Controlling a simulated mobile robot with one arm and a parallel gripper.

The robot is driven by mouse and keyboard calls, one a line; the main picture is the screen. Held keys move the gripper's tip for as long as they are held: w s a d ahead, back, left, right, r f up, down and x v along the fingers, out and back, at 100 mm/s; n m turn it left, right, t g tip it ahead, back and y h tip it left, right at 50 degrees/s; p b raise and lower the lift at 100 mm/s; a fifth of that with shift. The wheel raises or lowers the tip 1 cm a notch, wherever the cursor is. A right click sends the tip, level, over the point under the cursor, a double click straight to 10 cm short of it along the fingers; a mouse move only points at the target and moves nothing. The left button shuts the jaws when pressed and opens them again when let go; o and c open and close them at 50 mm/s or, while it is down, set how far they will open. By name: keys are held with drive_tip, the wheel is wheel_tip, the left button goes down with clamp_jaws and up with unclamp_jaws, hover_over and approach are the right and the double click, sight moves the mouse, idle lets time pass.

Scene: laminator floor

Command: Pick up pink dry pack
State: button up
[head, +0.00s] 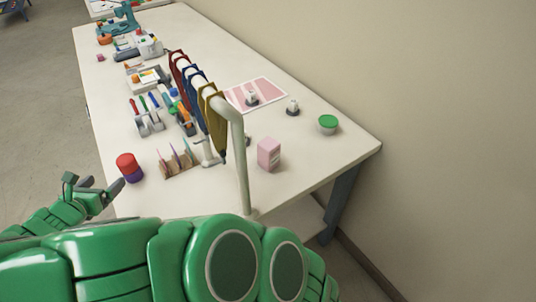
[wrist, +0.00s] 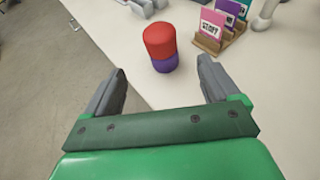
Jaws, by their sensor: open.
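The pink pack (head: 269,154) stands upright on the white table near its front right, just right of the pale hanging-rack post. It is not seen in the wrist view. My gripper (head: 97,190) is at the table's front left edge in the head view, well left of the pink pack. In the wrist view my gripper (wrist: 160,88) is open and empty, its two grey fingers spread apart. A red and purple cylinder (wrist: 160,46) stands just beyond the fingertips, not between them.
The red and purple cylinder also shows in the head view (head: 129,166). A wooden card holder (head: 180,164) and a rack post (head: 240,165) with hanging straps stand between gripper and pack. A green-lidded tub (head: 328,123) sits right. A wall borders the table's right side.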

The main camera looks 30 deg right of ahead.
sight(264, 153)
drive_tip(key=shift+o, duration=0.2)
drive_tip(key=s+d+f+m+g+h, duration=0.1)
drive_tip(key=d, duration=0.5)
drive_tip(key=d+f+m+g+h, duration=0.1)
drive_tip(key=d, duration=0.6)
drive_tip(key=s+d+f+m+g+h, duration=0.1)
drive_tip(key=d+m+h, duration=0.1)
drive_tip(key=d, duration=0.4)
drive_tip(key=shift+s+d+g, duration=0.35)
drive_tip(key=shift+g, duration=0.05)
drive_tip(key=s+d+m+g+h, duration=0.1)
drive_tip(key=s+d, duration=0.1)
drive_tip(key=d, duration=0.3)
drive_tip(key=s+d+m+g+h, duration=0.1)
drive_tip(key=s+d+m+g, duration=0.1)
drive_tip(key=d, duration=0.3)
drive_tip(key=s+d+m+g, duration=0.1)
drive_tip(key=s+d, duration=0.3)
drive_tip(key=d, duration=0.2)
drive_tip(key=shift+s+d+f+m+g+h, duration=0.1)
drive_tip(key=shift+f+m+g+h, duration=0.05)
drive_tip(key=shift+m+g+h, duration=0.25)
drive_tip(key=d, duration=0.3)
drive_tip(key=s+d, duration=0.1)
drive_tip(key=d, duration=0.1)
drive_tip(key=shift+d, duration=0.35)
drive_tip(key=shift+x, duration=1.55)
drive_tip(key=shift+w+d, duration=0.1)
